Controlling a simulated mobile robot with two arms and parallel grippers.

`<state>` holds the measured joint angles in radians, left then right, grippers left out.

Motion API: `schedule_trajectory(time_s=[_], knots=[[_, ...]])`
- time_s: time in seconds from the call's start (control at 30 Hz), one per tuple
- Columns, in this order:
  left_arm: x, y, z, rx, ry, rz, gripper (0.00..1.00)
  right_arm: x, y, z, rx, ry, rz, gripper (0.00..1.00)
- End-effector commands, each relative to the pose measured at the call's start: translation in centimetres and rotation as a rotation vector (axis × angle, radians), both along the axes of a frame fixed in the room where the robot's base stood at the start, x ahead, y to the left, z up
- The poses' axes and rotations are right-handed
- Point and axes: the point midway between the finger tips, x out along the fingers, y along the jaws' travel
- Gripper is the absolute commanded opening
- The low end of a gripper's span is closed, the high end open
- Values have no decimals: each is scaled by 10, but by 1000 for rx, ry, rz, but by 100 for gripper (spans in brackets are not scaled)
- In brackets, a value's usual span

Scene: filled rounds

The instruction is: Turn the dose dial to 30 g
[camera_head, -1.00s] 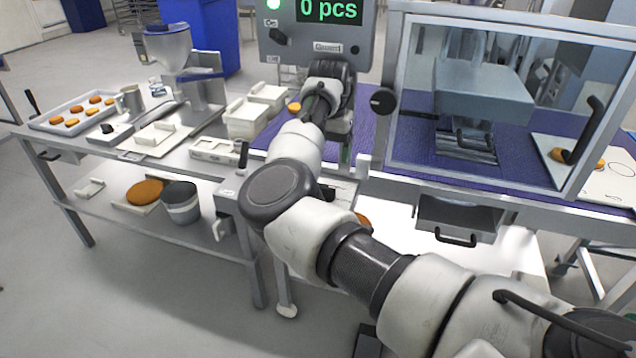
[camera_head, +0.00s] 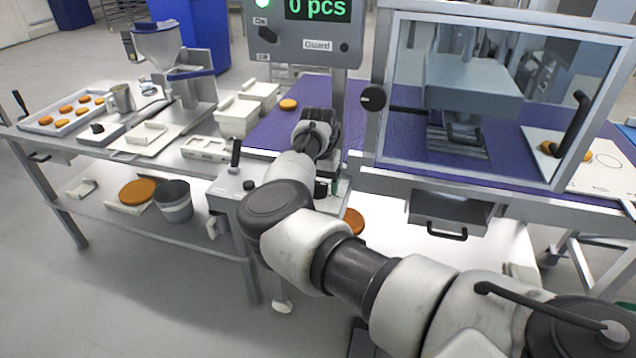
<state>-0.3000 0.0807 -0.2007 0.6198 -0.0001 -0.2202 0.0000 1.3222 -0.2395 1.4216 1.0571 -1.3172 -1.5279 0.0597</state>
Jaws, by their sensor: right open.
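My right arm comes in from the lower right, and its gripper (camera_head: 320,130) is at the near edge of the purple belt, below the control panel (camera_head: 306,45). It is open; its fingertips are mostly hidden by my own wrist. A grey box (camera_head: 228,203) with a black lever (camera_head: 235,154) and a small dark knob (camera_head: 249,185) is just left of my forearm. A round black knob (camera_head: 372,98) is on the guard frame to the right. No scale marked in grams is readable, so I cannot tell which knob is the dose dial. My left gripper is out of view.
The panel reads "0 pcs". A hopper machine (camera_head: 165,45), white bins (camera_head: 238,117) and a biscuit tray (camera_head: 48,125) are on the left table. The clear guard (camera_head: 400,60) and a drawer (camera_head: 448,212) are on the right. Purple belt (camera_head: 272,135) lies between.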

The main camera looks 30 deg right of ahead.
Motion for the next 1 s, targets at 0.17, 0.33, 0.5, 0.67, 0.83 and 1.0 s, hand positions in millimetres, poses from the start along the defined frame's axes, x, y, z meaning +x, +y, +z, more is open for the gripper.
schedule_trajectory(time_s=[0.17,0.33,0.5,0.67,0.83,1.0], knots=[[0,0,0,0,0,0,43,0,0,0,1,1,0,69],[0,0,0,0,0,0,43,0,0,0,1,1,0,43],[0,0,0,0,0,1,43,0,0,0,1,1,0,27],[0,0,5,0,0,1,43,0,0,1,1,2,17,27],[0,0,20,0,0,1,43,-1,0,4,0,4,79,27],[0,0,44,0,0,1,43,-1,-1,6,-2,7,195,27]])
